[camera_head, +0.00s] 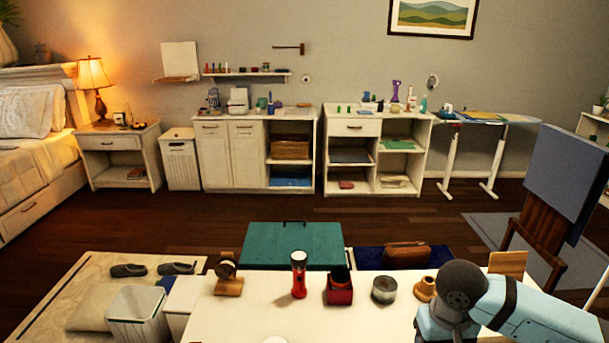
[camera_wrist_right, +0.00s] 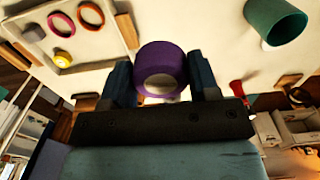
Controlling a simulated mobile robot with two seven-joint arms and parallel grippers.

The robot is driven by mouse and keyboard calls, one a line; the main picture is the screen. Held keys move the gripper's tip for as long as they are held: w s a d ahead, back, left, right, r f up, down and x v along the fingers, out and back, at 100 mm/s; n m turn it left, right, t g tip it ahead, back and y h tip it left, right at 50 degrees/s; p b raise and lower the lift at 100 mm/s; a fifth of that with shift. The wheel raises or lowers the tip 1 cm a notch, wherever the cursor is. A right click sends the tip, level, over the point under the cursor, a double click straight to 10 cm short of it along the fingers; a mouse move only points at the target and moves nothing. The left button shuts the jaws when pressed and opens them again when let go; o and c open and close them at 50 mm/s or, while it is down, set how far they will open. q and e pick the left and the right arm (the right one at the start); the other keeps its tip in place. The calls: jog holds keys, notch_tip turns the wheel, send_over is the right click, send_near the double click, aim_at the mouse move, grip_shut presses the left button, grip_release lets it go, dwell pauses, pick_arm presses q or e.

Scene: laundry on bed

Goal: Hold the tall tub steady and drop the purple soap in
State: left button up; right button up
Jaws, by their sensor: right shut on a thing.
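My right gripper (camera_wrist_right: 162,92) shows in the right wrist view, its two dark fingers closed on the sides of a purple rounded piece (camera_wrist_right: 160,60), which looks like the purple soap. The piece has a pale end face. A green open-mouthed tub (camera_wrist_right: 283,25) is at the upper right of that view, apart from the gripper; it looks like the tall tub. In the head view only my right arm shows, at the lower right; its gripper is out of frame there. My left gripper is in neither view.
A pale tray (camera_wrist_right: 83,30) holds purple and orange rings and a yellow piece. On the white table (camera_head: 250,315) stand a red flashlight (camera_head: 299,275), a red box (camera_head: 339,291), a round tin (camera_head: 384,290) and a wooden piece (camera_head: 425,289). A white bin (camera_head: 138,308) stands at left.

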pick_arm(q)
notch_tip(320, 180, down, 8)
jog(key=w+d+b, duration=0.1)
jog(key=b, duration=0.9)
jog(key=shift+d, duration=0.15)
pick_arm(e)
notch_tip(320, 180, down, 13)
jog(key=shift+d+r, duration=0.2)
jog(key=shift+w, duration=0.15)
